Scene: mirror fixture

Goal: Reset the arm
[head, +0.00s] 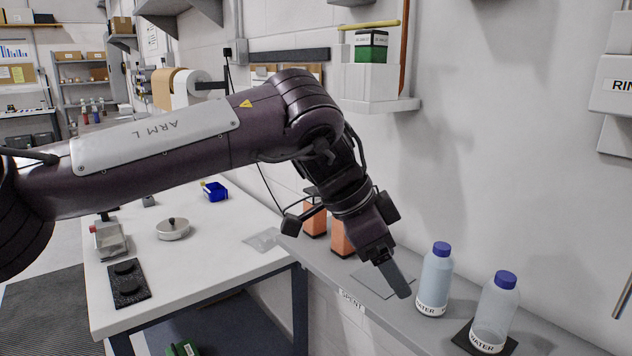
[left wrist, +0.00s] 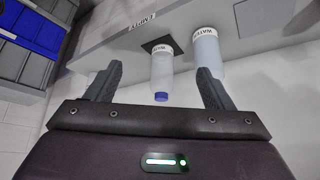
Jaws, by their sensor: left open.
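My left arm (head: 160,140) reaches in from the left and bends down over the grey ledge. My left gripper (head: 393,278) points down there, left of the bottles; it is open and looks empty. In the left wrist view its two fingers (left wrist: 160,72) are spread apart, with a water bottle (left wrist: 162,72) seen in the gap beyond them. That blue-capped bottle (head: 494,312) stands upright on a black pad (head: 462,338). A second water bottle (head: 435,283) stands to its left, fuller. My right gripper is out of view.
The grey ledge (head: 320,258) runs along the wall, with orange blocks (head: 315,220) and a flat grey plate (head: 383,280). A wall shelf (head: 378,104) is above.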

